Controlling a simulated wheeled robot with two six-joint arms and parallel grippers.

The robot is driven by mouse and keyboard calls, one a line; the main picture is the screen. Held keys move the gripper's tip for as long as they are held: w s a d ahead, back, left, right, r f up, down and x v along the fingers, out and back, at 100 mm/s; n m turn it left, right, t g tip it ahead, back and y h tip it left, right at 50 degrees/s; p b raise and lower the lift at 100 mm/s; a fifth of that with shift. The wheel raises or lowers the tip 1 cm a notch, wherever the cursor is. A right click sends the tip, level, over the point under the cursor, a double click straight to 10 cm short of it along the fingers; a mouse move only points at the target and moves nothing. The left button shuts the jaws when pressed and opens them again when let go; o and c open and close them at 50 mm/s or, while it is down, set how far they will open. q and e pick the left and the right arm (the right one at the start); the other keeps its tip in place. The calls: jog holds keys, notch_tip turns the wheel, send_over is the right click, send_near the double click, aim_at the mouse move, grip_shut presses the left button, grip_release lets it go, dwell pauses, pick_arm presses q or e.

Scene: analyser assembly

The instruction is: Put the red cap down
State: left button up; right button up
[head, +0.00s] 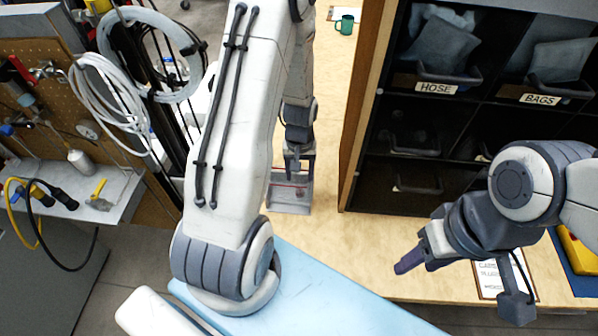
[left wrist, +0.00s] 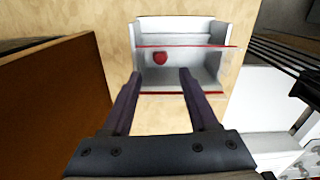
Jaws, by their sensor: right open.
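The red cap (left wrist: 160,58) sits in a grey-white open holder (left wrist: 180,25) with red edges, towards its left side in the left wrist view. The holder also shows in the head view (head: 287,208), on the wooden bench below my left gripper (head: 293,168). In the left wrist view, the fingers of my left gripper (left wrist: 161,76) are apart with nothing between them, and the cap lies beyond their tips. My right gripper (head: 408,263) is over the bench at the right, open, its fingers seen mostly from the side.
A black shelf with bins labelled HOSE (head: 436,88) and BAGS (head: 541,98) stands right of the holder behind a wooden side panel (head: 362,100). A green mug (head: 345,25) stands farther back. A printed sheet (head: 490,278) lies at the front right.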

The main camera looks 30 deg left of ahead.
pick_arm(q)
notch_tip(320, 180, up, 13)
jog(key=shift+r, duration=0.15)
dwell(0.5)
jog(key=shift+a, duration=0.1)
dwell(0.4)
